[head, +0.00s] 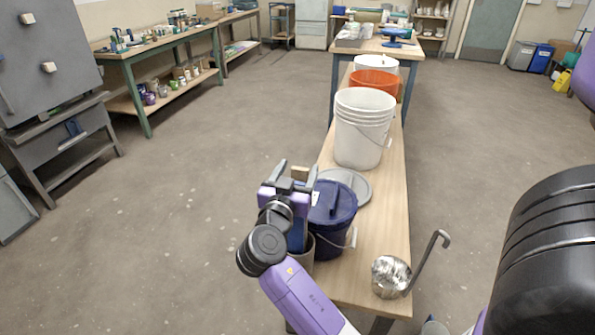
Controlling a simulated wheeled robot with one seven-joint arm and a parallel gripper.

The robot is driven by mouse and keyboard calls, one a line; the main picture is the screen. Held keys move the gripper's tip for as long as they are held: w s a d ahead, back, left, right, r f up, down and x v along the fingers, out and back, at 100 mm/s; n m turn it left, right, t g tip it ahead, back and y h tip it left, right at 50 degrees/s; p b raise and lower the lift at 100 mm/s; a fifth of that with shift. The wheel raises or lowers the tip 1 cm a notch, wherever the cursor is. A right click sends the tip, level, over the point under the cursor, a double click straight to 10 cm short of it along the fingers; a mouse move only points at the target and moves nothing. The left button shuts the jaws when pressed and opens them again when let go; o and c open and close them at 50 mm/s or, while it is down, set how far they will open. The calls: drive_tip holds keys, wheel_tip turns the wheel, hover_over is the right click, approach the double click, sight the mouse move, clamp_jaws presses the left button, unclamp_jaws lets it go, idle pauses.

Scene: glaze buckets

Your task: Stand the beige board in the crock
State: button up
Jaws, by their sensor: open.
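A small beige piece (300,173), which looks like the top of the beige board, shows between the fingers of my gripper (296,169). The gripper is open, with a finger on either side of the piece. The rest of the board is hidden behind the gripper, so I cannot tell how it stands. A grey-brown crock (303,254) is partly visible below the gripper, at the bench's left edge. My arm covers much of it. A dark blue flat piece (297,236) rises from the crock's mouth.
A metal ladle (391,277) lies at the bench's near right. Open floor lies left of the bench (376,218).

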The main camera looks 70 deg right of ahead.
drive_tip(key=shift+r+p, duration=0.1)
drive_tip(key=shift+p, duration=0.25)
drive_tip(key=r+p, duration=0.1)
drive_tip(key=p, duration=0.2)
drive_tip(key=shift+w, duration=0.15)
drive_tip(key=p, duration=0.9)
drive_tip(key=shift+a, duration=0.1)
drive_tip(key=shift+a+f+p, duration=0.15)
drive_tip(key=shift+f+p, duration=0.35)
drive_tip(key=shift+p, duration=0.5)
drive_tip(key=s+a, duration=0.1)
drive_tip(key=a, duration=0.8)
drive_tip(key=shift+a+p, duration=0.25)
drive_tip(key=shift+p, duration=0.2)
drive_tip(key=shift+f, duration=0.1)
